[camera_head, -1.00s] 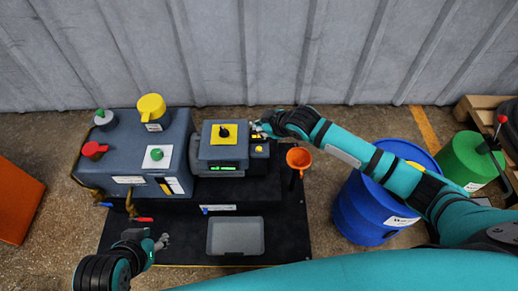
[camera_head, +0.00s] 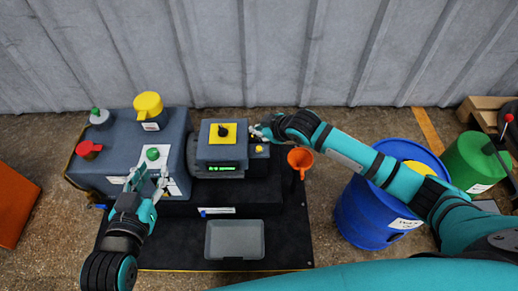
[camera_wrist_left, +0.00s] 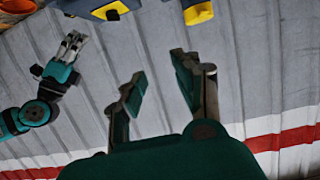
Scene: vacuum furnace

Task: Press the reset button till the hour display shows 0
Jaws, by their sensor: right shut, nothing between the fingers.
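The grey control box (camera_head: 205,153) has a yellow panel with a black knob (camera_head: 223,131) on top. A small green lit display (camera_head: 222,168) is on its front; its digits are too small to read. A small yellow button (camera_head: 259,148) sits at the box's right. My right gripper (camera_head: 257,132) is shut and empty just above that button, apparently not on it; it also shows in the left wrist view (camera_wrist_left: 73,46). My left gripper (camera_head: 148,178) is open and empty in front of the left machine's green button (camera_head: 153,154); its spread fingers show in the left wrist view (camera_wrist_left: 158,82).
The left machine (camera_head: 92,172) carries a red knob (camera_head: 88,149) and a yellow cap (camera_head: 149,105). An orange funnel (camera_head: 300,158), a blue barrel (camera_head: 365,212) and a green barrel (camera_head: 470,158) stand to the right.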

